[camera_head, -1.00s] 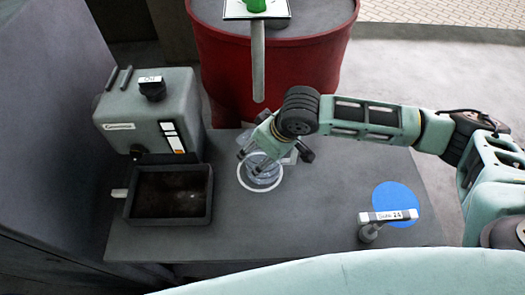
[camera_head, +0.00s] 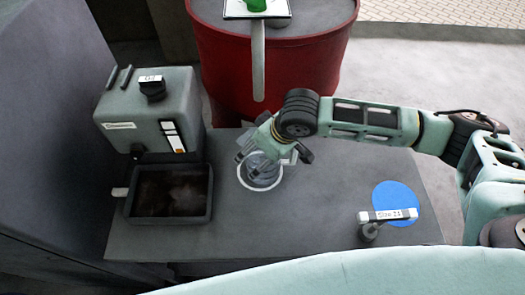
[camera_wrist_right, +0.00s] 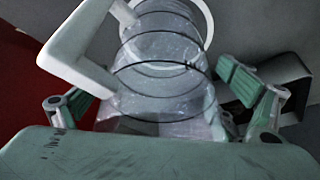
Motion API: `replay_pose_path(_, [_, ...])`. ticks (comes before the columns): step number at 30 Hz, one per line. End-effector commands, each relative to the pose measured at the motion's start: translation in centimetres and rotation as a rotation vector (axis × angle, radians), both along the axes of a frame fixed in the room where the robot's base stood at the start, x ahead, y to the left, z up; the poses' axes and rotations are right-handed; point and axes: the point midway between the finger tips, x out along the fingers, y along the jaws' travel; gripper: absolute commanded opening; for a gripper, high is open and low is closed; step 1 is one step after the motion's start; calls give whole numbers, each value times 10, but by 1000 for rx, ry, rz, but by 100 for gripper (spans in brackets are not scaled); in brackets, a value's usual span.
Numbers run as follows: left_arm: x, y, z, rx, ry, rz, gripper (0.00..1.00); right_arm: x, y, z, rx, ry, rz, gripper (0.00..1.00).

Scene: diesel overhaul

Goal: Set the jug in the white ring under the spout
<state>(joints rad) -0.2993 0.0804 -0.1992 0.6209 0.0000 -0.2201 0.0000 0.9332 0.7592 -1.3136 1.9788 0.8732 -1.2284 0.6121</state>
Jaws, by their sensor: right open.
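The clear jug (camera_head: 262,170) stands on the grey bench inside the white ring (camera_head: 258,189), beneath the spout (camera_head: 258,65). The ring's front edge shows in the head view; its back is hidden by the jug and gripper. In the right wrist view the clear ribbed jug (camera_wrist_right: 165,65) has a pale handle (camera_wrist_right: 75,45) at left, and part of the ring (camera_wrist_right: 211,22) shows beyond it. My right gripper (camera_head: 274,152) is open, its fingers on either side of the jug; contact cannot be made out. My left gripper is not in view.
A grey machine (camera_head: 150,115) with a dark open tray (camera_head: 168,221) stands at the left. A red drum (camera_head: 275,60) stands behind the bench. A blue disc (camera_head: 398,195) and a labelled T-shaped stand (camera_head: 388,216) are at the right. The bench middle is clear.

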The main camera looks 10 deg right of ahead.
Motion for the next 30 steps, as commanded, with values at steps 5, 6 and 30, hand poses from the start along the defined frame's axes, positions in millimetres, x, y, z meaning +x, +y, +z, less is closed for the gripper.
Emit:
replay_pose_path(5, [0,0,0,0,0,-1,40,-3,-3,16,2,-3,0,91])
replay_pose_path(6, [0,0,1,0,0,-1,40,-5,-5,22,1,-3,0,91])
replay_pose_path(30, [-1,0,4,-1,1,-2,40,-37,-27,113,0,0,0,91])
